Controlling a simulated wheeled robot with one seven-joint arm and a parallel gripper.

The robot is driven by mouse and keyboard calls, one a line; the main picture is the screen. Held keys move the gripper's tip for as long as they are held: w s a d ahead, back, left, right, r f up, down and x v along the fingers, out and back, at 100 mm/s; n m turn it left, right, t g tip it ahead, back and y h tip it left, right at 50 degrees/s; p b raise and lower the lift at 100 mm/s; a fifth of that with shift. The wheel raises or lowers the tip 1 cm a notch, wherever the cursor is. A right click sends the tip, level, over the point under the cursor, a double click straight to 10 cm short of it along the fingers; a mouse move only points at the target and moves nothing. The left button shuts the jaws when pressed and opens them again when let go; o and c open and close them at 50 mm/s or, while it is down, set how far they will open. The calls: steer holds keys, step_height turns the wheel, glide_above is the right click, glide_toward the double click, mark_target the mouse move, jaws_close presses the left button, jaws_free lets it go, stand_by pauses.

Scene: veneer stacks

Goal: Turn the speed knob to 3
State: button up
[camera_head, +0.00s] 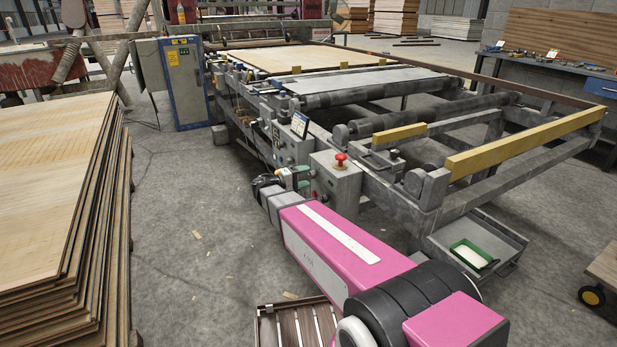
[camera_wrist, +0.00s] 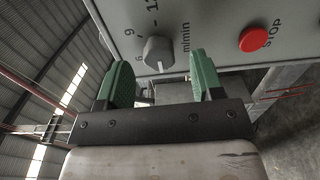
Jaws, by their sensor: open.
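The speed knob (camera_wrist: 158,54) is a grey round knob on a light grey panel (camera_wrist: 205,22) in the wrist view. Numbers including 6, 9 and 12 and the text "m/min" are printed around it. A small pale mark shows on the knob, but I cannot tell which number it points to. My gripper (camera_wrist: 160,80) is open, with its green fingers apart and the knob showing between and beyond them. I see nothing held in it. In the head view my gripper (camera_head: 294,179) is at the left side of the machine's grey control box (camera_head: 340,187); the knob cannot be made out there.
A red STOP button (camera_wrist: 253,39) is right of the knob on the same panel. A red mushroom button (camera_head: 340,160) tops the control box. A veneer stack (camera_head: 50,150) stands at left, with open concrete floor (camera_head: 190,190) between it and the machine. A slatted pallet (camera_head: 295,325) lies low in front.

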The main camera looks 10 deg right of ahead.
steer(key=v, duration=0.8)
steer(key=shift+a, duration=0.25)
steer(key=shift+s, duration=0.1)
